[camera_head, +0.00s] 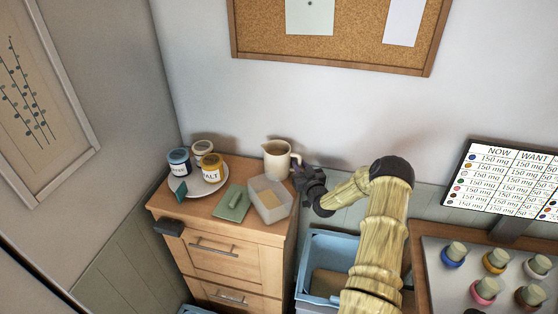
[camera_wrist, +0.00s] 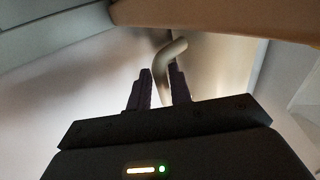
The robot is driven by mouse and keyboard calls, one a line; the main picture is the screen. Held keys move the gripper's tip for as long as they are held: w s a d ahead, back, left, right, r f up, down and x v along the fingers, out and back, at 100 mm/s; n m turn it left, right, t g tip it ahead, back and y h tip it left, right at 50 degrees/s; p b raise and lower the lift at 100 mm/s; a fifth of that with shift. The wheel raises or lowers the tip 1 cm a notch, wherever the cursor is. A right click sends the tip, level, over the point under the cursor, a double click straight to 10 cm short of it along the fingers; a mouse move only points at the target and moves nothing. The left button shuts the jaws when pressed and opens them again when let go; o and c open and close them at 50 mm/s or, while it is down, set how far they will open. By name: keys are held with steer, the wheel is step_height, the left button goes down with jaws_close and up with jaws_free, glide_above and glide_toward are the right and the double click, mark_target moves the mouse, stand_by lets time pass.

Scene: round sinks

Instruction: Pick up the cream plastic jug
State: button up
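The cream plastic jug (camera_head: 274,163) stands upright at the back right of the wooden cabinet top, with its handle on the right side. My gripper (camera_head: 303,175) is at the handle, coming in from the right. In the wrist view the jug's curved handle (camera_wrist: 159,66) runs down between the two dark fingers of my gripper (camera_wrist: 160,88). The fingers are close together and the handle fills the narrow gap between them, so they look shut on it. The jug's body (camera_wrist: 207,66) is behind the fingers. The jug appears to rest on the cabinet.
A grey open box (camera_head: 268,210) stands just in front of the jug. A blue bin (camera_head: 316,262) is right of the cabinet (camera_head: 228,235). The wall is close behind.

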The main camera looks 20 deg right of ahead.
steer(key=shift+w, duration=0.25)
steer(key=shift+a, duration=0.1)
steer(key=shift+c, duration=0.2)
jaws_close()
stand_by(1.0)
steer(key=shift+w+r, duration=0.1)
